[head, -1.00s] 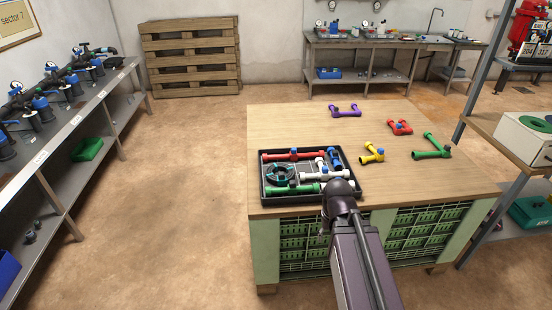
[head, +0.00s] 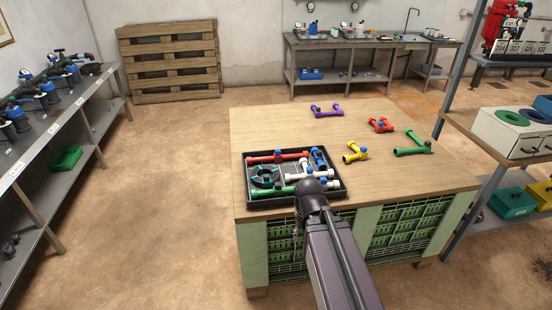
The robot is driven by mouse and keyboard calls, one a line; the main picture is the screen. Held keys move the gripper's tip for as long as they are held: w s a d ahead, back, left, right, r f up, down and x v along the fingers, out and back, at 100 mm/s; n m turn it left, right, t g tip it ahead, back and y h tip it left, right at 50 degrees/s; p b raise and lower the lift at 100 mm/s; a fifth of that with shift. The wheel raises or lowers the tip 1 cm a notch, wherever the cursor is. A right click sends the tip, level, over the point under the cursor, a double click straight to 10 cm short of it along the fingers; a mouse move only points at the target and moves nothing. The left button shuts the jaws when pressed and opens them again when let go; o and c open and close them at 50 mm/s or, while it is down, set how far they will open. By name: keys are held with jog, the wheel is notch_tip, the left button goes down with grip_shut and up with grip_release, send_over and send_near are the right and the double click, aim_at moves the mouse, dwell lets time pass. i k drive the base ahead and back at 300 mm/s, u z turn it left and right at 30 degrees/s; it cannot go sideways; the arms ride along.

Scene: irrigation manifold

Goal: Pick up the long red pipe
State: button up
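A shorter red piece with a blue valve (head: 381,125) lies apart, towards the back right of the bench. My arm reaches up from the bottom to the tray's near edge, and its dark rounded joint covers part of the tray's near right. My gripper cannot be made out; the arm hides it or it is too small to see.
The tray also holds a green pipe (head: 272,192), white pipes (head: 309,174), a blue piece (head: 319,158) and a dark ring (head: 265,175). Purple (head: 326,111), yellow (head: 355,152) and green (head: 413,146) pieces lie on the bench. The bench's front right is clear.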

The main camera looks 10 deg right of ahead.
aim_at(277, 158)
jog(key=z, duration=0.05)
jog(key=i, duration=1)
jog(key=u, duration=0.1)
